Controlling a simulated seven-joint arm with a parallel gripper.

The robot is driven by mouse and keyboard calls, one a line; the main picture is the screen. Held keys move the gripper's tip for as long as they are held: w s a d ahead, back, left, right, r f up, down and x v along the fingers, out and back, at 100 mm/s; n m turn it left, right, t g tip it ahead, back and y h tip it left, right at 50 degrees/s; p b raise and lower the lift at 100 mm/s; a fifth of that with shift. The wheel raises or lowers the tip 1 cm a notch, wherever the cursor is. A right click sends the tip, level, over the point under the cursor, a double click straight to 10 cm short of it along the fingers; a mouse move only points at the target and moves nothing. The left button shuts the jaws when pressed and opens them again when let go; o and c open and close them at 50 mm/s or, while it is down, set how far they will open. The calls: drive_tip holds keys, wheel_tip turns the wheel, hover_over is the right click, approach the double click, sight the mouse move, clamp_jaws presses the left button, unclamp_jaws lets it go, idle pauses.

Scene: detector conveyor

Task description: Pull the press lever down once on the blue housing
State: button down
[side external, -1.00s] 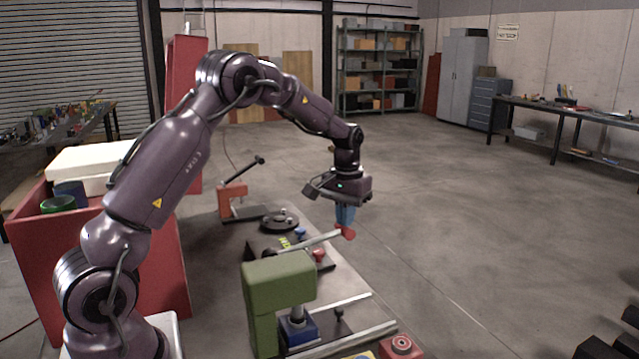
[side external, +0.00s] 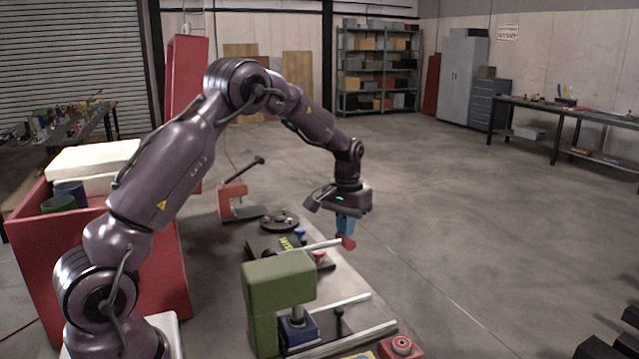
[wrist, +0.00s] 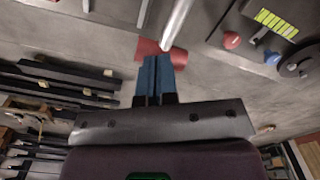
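The press is a green C-shaped frame (side external: 278,275) in the side view, with the small blue housing (side external: 298,330) under its ram. A silver lever bar (side external: 318,245) reaches out behind the frame's top and ends in a red handle (side external: 348,243). My gripper (side external: 345,234) points down with its blue fingers at the red handle, seemingly touching its top. In the wrist view the fingers (wrist: 157,60) are together, and the red handle (wrist: 180,56) shows on both sides of them. The silver bar (wrist: 178,20) runs up from it.
A red emergency-style button (side external: 401,345) stands at the front right of the bench. An orange press (side external: 232,197) with its own black lever and a dark round fixture (side external: 280,221) stand farther back. Open floor lies right of the bench.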

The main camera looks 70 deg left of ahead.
drive_tip(key=shift+s+f, duration=0.1)
drive_tip(key=shift+f, duration=1.5)
idle(1.1)
drive_tip(key=shift+r, duration=0.1)
